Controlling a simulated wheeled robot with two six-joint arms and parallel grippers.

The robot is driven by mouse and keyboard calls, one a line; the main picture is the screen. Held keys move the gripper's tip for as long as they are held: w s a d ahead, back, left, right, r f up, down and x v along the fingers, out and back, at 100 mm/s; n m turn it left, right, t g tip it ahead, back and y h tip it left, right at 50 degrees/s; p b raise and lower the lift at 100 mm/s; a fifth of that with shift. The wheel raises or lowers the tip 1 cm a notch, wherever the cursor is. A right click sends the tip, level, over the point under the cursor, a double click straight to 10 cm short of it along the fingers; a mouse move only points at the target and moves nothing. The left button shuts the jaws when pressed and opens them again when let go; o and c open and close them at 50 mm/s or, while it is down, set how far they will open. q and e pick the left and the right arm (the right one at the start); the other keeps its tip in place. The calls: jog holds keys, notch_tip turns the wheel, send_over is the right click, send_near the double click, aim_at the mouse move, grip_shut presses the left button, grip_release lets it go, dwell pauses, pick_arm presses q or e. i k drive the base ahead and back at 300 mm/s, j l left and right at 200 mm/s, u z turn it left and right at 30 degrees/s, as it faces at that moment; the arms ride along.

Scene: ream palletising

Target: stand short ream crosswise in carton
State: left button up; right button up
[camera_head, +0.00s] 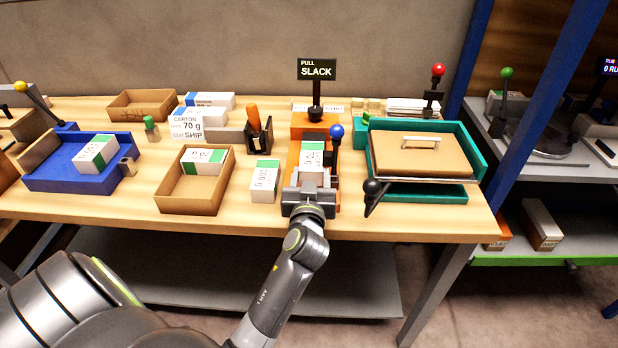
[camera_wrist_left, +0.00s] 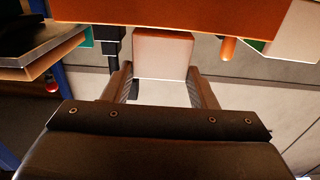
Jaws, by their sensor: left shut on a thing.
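An open brown carton (camera_head: 186,206) stands on the table, left of centre. A white ream with a green end (camera_head: 205,160) lies inside it toward the back. A second white and green ream (camera_head: 265,180) sits on the table just right of the carton. My left gripper (camera_head: 310,186) is at the orange strapping station and is shut on a white ream with a green band (camera_head: 312,158). In the left wrist view the held ream's pale end (camera_wrist_left: 163,52) sits between the two fingers (camera_wrist_left: 160,85). My right gripper is out of view.
The orange station (camera_head: 315,125) has a SLACK sign (camera_head: 317,69) and a blue-knobbed lever (camera_head: 337,132). A teal tray (camera_head: 468,140) with a brown board stands right. A blue tray (camera_head: 62,172) holding a ream stands left. A pen holder (camera_head: 258,137) is behind the loose ream.

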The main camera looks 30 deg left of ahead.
aim_at(197, 192)
jog(key=k+l+u, duration=0.25)
jog(key=k+l, duration=0.55)
jog(key=k, duration=0.1)
